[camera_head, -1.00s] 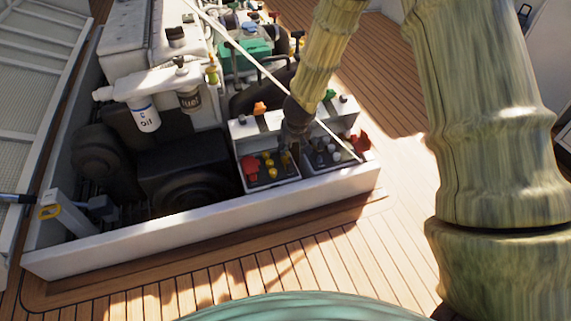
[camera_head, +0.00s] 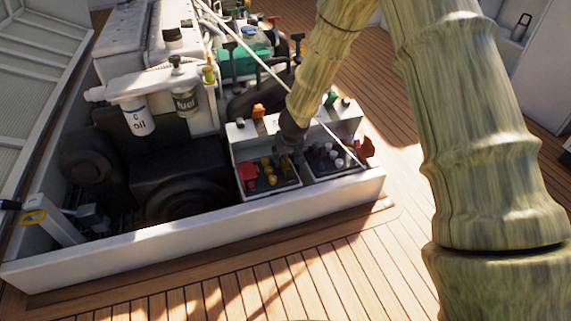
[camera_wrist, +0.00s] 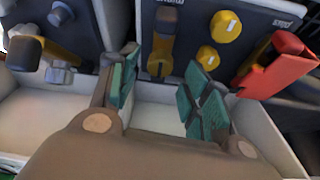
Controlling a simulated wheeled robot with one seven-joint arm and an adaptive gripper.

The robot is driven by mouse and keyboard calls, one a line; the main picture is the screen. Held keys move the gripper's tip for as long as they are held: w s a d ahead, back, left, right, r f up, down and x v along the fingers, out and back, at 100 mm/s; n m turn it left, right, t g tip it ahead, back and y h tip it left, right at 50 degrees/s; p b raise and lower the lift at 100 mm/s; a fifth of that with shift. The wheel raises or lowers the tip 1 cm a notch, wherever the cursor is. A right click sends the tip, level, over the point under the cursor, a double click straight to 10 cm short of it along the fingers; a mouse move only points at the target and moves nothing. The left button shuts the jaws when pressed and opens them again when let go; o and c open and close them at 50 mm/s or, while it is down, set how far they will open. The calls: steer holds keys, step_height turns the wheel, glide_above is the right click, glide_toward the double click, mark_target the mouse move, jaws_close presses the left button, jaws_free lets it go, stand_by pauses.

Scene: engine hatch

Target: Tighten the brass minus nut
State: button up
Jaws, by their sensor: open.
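In the wrist view a brass-coloured terminal clamp (camera_wrist: 161,50) with a darker, rounded nut-like top (camera_wrist: 166,18) stands at the edge of the battery with yellow caps. It shows beyond and between the green-padded fingers of my gripper (camera_wrist: 163,92). The gripper is open, with nothing visible between its pads. I cannot tell any minus mark. In the head view the yellow-capped battery (camera_head: 284,182) sits in the near corner of the engine bay, with my gripper (camera_head: 291,148) over its right side; the clamp is not clear there.
A red terminal cover (camera_wrist: 280,65) is right of the fingers in the wrist view. A second battery (camera_wrist: 45,25) with grey caps and another brass clamp (camera_wrist: 28,50) lies left. The bay's white wall (camera_head: 200,225) runs in front; bare deck (camera_head: 290,270) lies outside.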

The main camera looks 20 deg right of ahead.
steer(key=shift+b+x, duration=0.4)
steer(key=shift+x, duration=0.7)
steer(key=c, duration=1)
